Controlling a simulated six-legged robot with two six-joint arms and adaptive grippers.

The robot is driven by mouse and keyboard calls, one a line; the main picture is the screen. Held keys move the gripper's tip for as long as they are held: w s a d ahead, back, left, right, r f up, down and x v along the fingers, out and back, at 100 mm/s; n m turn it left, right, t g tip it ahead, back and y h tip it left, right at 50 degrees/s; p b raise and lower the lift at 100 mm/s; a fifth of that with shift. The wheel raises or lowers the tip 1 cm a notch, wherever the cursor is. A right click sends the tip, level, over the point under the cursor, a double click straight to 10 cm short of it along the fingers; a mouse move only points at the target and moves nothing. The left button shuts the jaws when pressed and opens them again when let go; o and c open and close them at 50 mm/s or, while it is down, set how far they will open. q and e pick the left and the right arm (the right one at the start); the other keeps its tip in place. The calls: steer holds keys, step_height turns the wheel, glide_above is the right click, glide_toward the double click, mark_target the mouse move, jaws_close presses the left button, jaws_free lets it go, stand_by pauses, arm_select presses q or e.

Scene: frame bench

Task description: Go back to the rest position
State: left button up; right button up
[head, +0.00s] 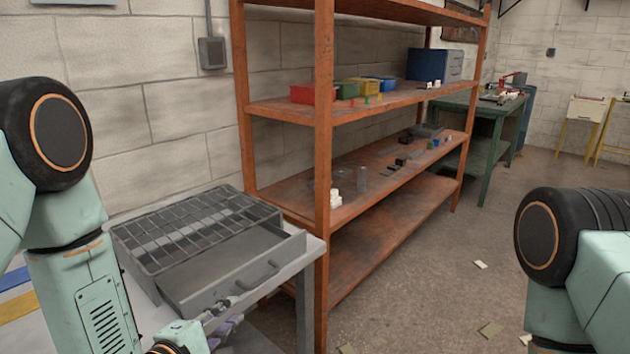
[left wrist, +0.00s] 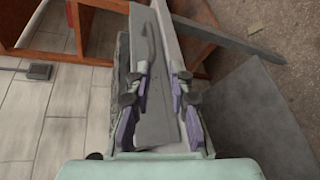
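My left gripper (head: 222,318) is low in the head view, just in front of the grey drawer (head: 228,292). The drawer stands pulled out of a grey unit with a wire grid on top, and its front carries handles. In the left wrist view, my left gripper (left wrist: 160,80) has its two purple-padded fingers apart, with nothing held between them. The drawer front (left wrist: 155,110) shows behind and between the fingers; I cannot tell whether they touch it. My right arm shows at the right edge of the head view, but its gripper is out of frame.
An orange shelf rack (head: 323,150) stands right behind the drawer unit, with coloured bins and small parts on its boards. A green bench (head: 490,120) stands farther back. The floor (head: 430,270) at the right is open, with a few scraps lying on it.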

arm_select(q)
steer(key=s+a+f+m+g+y, duration=0.3)
steer(key=s+f+m+g, duration=0.5)
steer(key=s+f+m, duration=0.5)
steer(key=s+f+m+g, duration=0.2)
steer(key=s+f+g, duration=0.1)
steer(key=s, duration=0.6)
steer(key=s+a+f+m+g+y, duration=0.1)
steer(key=s+f+m+g, duration=0.1)
steer(key=s, duration=0.7)
step_height(320, 180, down, 2)
steer(key=shift+s+a+f+m+g+y, duration=0.2)
steer(key=shift+s+a+m+g+y, duration=0.15)
steer(key=shift+g, duration=0.25)
steer(key=shift+d, duration=0.1)
steer(key=shift+s, duration=0.15)
